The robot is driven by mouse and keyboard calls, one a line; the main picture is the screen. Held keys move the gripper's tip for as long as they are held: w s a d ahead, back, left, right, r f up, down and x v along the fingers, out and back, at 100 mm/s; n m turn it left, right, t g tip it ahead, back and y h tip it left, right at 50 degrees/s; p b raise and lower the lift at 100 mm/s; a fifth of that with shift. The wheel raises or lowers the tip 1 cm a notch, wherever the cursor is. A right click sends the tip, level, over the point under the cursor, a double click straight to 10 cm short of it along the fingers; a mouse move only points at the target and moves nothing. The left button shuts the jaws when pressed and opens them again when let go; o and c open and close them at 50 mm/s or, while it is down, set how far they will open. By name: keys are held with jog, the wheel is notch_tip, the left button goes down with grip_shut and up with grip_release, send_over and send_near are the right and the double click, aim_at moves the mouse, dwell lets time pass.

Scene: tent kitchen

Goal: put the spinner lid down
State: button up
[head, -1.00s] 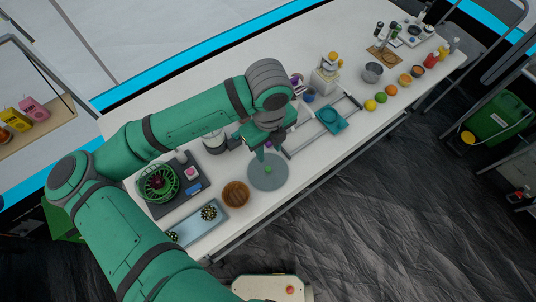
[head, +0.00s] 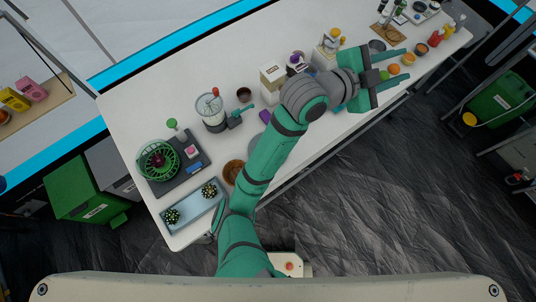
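The spinner lid, a flat grey disc (head: 254,149), lies on the table left of the middle in the head view. My arm covers most of it, and its green knob is hidden. The green spinner basket (head: 158,160) stands at the table's left end with a dark red item inside. My gripper (head: 404,66) is well to the right of the lid, over the fruit side of the table. Its two green fingers are spread wide, and nothing shows held between them.
An orange (head: 393,69) and a green lime (head: 384,75) show near the fingers. A brown bowl (head: 232,171), a blue-grey tray (head: 192,207) and a clear jar (head: 211,110) are near the lid.

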jog(key=w+a+f+n+t+y, duration=0.2)
jog(key=a+n+t, duration=0.5)
jog(key=n, duration=0.5)
jog(key=s+a+f+n+t+y, duration=0.2)
jog(key=s+a+f+n+y, duration=0.2)
jog(key=f, duration=0.3)
jog(key=s+a+f+n+t+y, duration=0.1)
jog(key=s+a+f+n+y, duration=0.35)
jog(key=f, duration=0.25)
jog(key=s+a+f+y, duration=0.1)
jog(key=s+a+f, duration=0.1)
jog(key=s+a, duration=0.2)
jog(key=s+a+f+g+y, duration=0.1)
jog(key=s+a+f, duration=0.2)
jog(key=s, duration=0.8)
jog(key=s+a+f+g+y, duration=0.1)
jog(key=s+a+f+y, duration=0.1)
jog(key=s+a, duration=0.4)
jog(key=shift+s+f, duration=0.4)
jog(key=shift+s, duration=0.75)
jog(key=shift+m, duration=0.25)
